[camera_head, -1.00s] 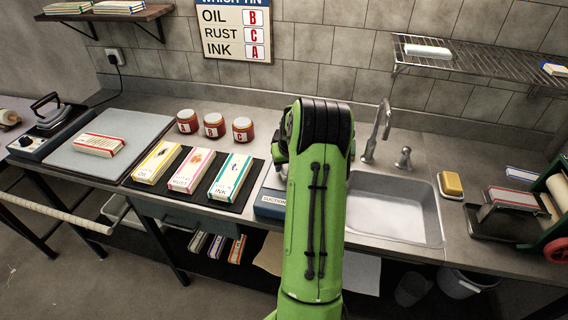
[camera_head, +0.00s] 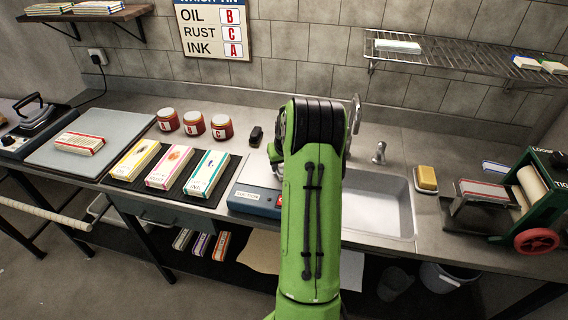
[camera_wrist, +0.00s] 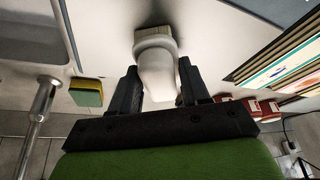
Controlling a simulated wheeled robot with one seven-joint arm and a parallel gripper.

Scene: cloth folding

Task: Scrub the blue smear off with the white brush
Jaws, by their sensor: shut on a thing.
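My gripper (camera_wrist: 158,82) is shut on the white brush (camera_wrist: 158,68). Its pale bristle end points away from the fingers, above the counter. The arm hides the gripper and brush in the head view. The INK cloth (camera_head: 207,174), white with teal edges, lies on the dark mat left of my arm. A small blue mark shows on it, seen also in the wrist view as a blue smear (camera_wrist: 268,74). The brush is apart from this cloth.
The RUST cloth (camera_head: 170,167) and OIL cloth (camera_head: 134,161) lie beside it. Lettered jars (camera_head: 194,123) stand behind, with a small black object (camera_head: 256,136) to their right. The blue suction box (camera_head: 254,200) and sink (camera_head: 385,207) are near my arm. A yellow-green sponge (camera_wrist: 87,93) lies by the sink.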

